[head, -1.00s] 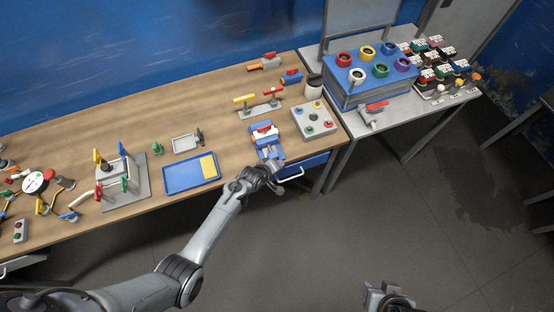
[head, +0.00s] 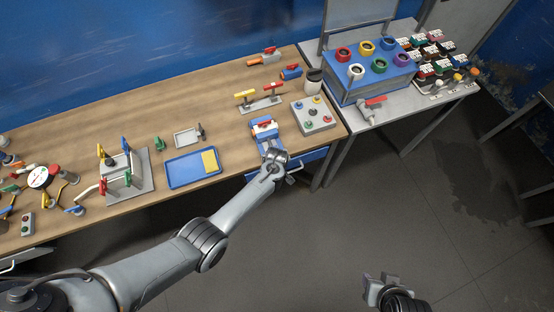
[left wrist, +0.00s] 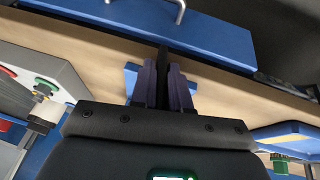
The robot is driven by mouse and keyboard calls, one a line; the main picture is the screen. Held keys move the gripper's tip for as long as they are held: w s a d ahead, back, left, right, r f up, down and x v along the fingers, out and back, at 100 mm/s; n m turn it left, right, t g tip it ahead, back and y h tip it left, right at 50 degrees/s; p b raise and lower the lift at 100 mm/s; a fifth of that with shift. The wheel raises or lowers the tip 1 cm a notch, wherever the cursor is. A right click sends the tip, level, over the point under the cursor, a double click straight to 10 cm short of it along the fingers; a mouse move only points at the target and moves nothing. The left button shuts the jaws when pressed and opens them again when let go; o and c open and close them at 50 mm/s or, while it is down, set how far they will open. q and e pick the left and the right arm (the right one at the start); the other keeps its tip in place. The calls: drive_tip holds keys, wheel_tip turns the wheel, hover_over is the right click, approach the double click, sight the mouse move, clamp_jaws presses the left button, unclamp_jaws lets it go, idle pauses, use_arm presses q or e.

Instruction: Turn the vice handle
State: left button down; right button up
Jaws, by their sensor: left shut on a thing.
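The blue vice (head: 265,129) with red and white parts on top stands at the front edge of the wooden bench in the head view. My left gripper (head: 271,157) is at its front, over the bench edge, and hides the handle there. In the left wrist view my left gripper's fingers (left wrist: 164,88) are shut on a dark bar, the vice handle (left wrist: 164,58). A blue part of the vice (left wrist: 132,76) shows beside the fingers. My right gripper (head: 382,287) hangs over the floor, away from the bench, with its fingers apart and nothing between them.
A grey button box (head: 303,125) stands right of the vice. A blue tray (head: 179,183) lies to its left. A lever stand (head: 261,108) is behind it. A blue drawer with a handle (head: 293,174) is under the bench edge. The floor in front is clear.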

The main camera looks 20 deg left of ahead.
use_arm(q)
drive_tip(key=shift+s+f, duration=0.1)
drive_tip(key=shift+f, duration=0.05)
drive_tip(key=c, duration=1.2)
unclamp_jaws()
drive_tip(key=shift+s+d+r+p, duration=0.1)
drive_tip(key=shift+r+p, duration=0.25)
drive_tip(key=shift+r, duration=0.35)
drive_tip(key=p+v, duration=0.2)
drive_tip(key=v, duration=0.7)
drive_tip(key=shift+s+r, duration=0.15)
drive_tip(key=shift+s, duration=0.05)
